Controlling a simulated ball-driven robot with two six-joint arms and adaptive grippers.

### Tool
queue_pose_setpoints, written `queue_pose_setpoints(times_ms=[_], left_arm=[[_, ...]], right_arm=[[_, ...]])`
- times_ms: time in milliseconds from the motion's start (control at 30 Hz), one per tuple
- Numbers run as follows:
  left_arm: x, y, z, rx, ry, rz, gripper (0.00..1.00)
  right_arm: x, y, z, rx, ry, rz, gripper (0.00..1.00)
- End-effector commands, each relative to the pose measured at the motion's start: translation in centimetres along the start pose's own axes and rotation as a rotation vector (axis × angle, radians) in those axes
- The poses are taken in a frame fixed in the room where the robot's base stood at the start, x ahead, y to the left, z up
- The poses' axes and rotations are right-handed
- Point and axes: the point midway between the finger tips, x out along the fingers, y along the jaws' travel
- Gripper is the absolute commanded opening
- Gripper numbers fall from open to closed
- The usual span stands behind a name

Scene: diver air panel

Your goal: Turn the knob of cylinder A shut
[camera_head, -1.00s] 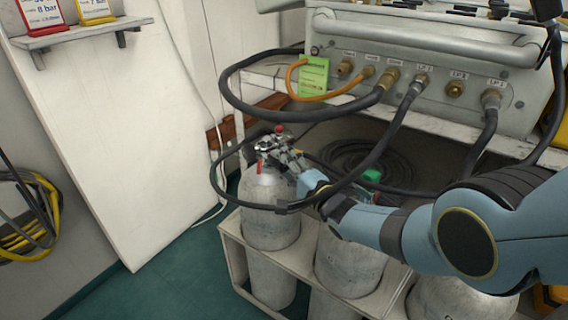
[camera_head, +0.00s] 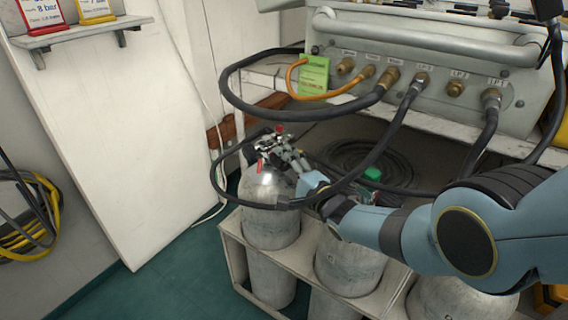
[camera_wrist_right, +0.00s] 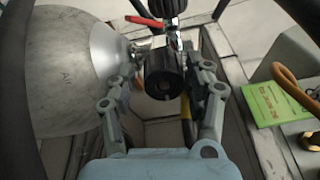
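The leftmost grey cylinder (camera_head: 268,215) stands in the white rack, and my right gripper (camera_head: 272,153) is at its valve. Its letter cannot be read in the head view. In the right wrist view the cylinder (camera_wrist_right: 70,75) lies at the left, with its black valve knob (camera_wrist_right: 163,78) between the two fingers of my right gripper (camera_wrist_right: 163,62). The fingers flank the knob closely; whether they press on it cannot be told. A red part (camera_wrist_right: 146,22) shows beyond the knob. My left gripper is not in view.
A black hose (camera_head: 222,180) loops around the valve and past my right forearm. The metal panel (camera_head: 435,85) with brass fittings and a green tag (camera_head: 313,75) stands above and behind. Other cylinders (camera_head: 350,265) fill the rack (camera_head: 235,262). Green floor is free at the left.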

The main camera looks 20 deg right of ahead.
Motion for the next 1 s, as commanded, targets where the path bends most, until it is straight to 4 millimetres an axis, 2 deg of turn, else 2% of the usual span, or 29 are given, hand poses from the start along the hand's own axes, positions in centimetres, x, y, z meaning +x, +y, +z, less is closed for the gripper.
queue_pose_setpoints(times_ms=[367, 567, 767, 1000], left_arm=[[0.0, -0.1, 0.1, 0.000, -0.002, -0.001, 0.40], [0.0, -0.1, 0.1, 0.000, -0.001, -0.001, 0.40], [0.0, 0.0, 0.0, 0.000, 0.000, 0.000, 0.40], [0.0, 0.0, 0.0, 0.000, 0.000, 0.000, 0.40]], right_arm=[[0.0, -0.2, 0.0, -0.002, -0.001, -0.004, 0.62], [-1.1, 0.0, -0.1, -0.003, -0.002, -0.004, 0.62], [-3.7, 0.0, -0.1, -0.003, 0.000, -0.003, 0.62], [-8.7, 0.0, 0.0, -0.003, 0.000, -0.001, 0.62]])
